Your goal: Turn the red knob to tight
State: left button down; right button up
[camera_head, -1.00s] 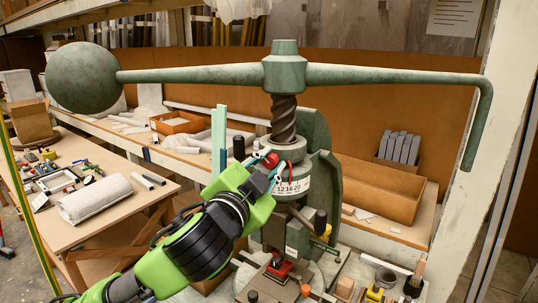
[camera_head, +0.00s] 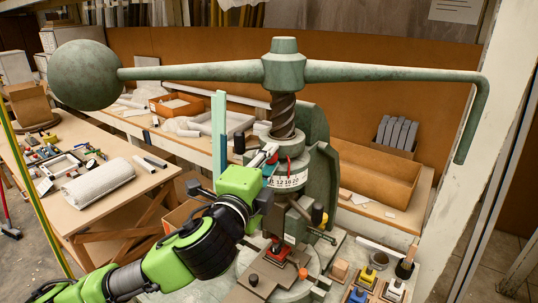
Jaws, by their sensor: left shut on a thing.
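The green fly press (camera_head: 318,165) stands in the middle with its screw upright. The red knob (camera_head: 272,158) shows as a small red patch at the left side of the press head, beside the white numbered dial ring (camera_head: 291,180). My left gripper (camera_head: 265,163) comes in from the lower left and is shut on the red knob, covering most of it. Which way the knob is turned cannot be told. My right gripper is not in view.
The press's long handle bar (camera_head: 400,73) with its ball weight (camera_head: 84,75) spans above my arm. A pale green upright strip (camera_head: 219,135) stands just left of the press head. A red block (camera_head: 278,252) sits below, under the ram.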

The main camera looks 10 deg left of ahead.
pick_arm(q)
jog(key=shift+f, duration=0.1)
dwell(0.5)
jog(key=c, duration=1.8)
grip_release()
jog(key=shift+m, duration=0.3)
